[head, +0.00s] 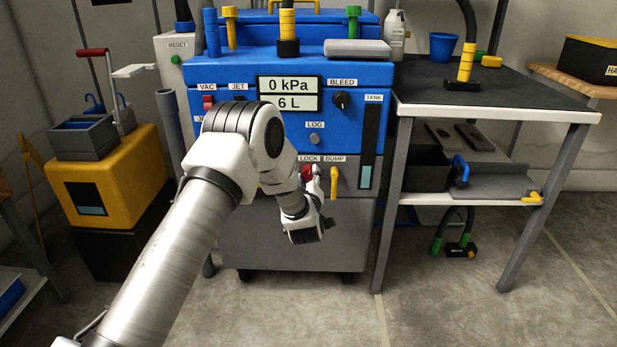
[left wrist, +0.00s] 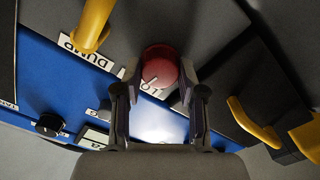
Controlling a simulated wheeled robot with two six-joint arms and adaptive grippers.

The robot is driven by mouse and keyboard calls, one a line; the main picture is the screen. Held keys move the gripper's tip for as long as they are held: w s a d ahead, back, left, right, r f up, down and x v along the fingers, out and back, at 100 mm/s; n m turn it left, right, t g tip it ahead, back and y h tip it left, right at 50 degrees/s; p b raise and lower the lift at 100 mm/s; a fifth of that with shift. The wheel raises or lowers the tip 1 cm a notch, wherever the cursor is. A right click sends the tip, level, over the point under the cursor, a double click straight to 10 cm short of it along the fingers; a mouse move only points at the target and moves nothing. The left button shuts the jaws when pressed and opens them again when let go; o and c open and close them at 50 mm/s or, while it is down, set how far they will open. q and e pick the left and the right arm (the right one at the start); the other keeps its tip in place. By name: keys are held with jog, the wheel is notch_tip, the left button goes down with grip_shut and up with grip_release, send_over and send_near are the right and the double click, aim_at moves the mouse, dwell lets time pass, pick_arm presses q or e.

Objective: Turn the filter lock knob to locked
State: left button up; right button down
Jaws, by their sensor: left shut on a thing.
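The filter lock knob (head: 307,172) is a red round knob under the LOCK label (head: 309,158) on the blue and grey machine's front. In the left wrist view the red knob (left wrist: 159,66) sits between my fingers, with a white mark near its edge. My left gripper (left wrist: 160,86) is shut on it, one finger on each side. In the head view my left gripper (head: 316,182) is at the panel, largely hidden by my own wrist. The LOCK label is partly covered in the wrist view. My right gripper is not in view.
The yellow dump handle (head: 334,182) is close to the right of the knob. The black bleed knob (head: 341,99) and the display (head: 289,94) are above. A dark-topped workbench (head: 490,99) stands at the right. A yellow case (head: 110,185) stands at the left.

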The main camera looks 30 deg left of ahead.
pick_arm(q)
jog(key=shift+n, duration=0.9)
jog(key=o, duration=1.1)
jog(key=shift+o, duration=0.2)
jog(key=v, duration=1.2)
